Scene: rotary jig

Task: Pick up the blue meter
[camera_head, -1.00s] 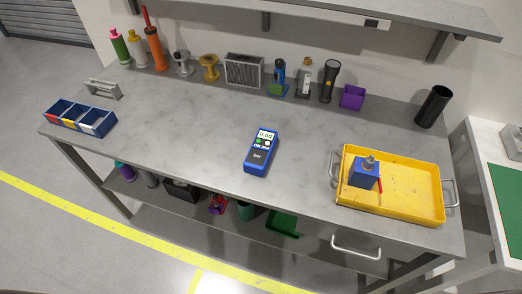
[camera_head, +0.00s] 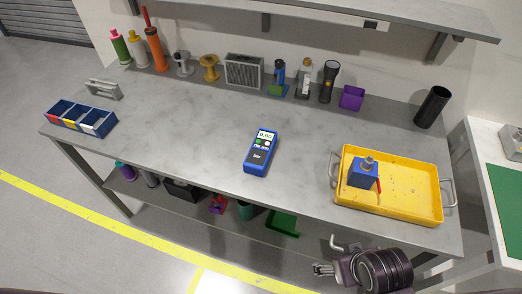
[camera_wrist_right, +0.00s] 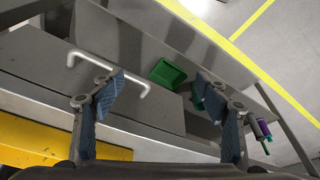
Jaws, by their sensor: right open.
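The blue meter (camera_head: 261,152) lies on the grey workbench near its front edge, at mid-length, with its screen and buttons facing up. My right gripper (camera_head: 322,269) has come in at the bottom right of the head view, in front of the bench and to the right of the meter, well apart from it. In the right wrist view my right gripper (camera_wrist_right: 166,100) is open with nothing between its blue-padded fingers. The meter does not show in the right wrist view. My left gripper is not in view.
A yellow tray (camera_head: 408,209) with a blue valve block (camera_head: 363,173) stands at the right of the bench (camera_head: 190,125). Bottles and tools line the back. The bench around the meter is clear.

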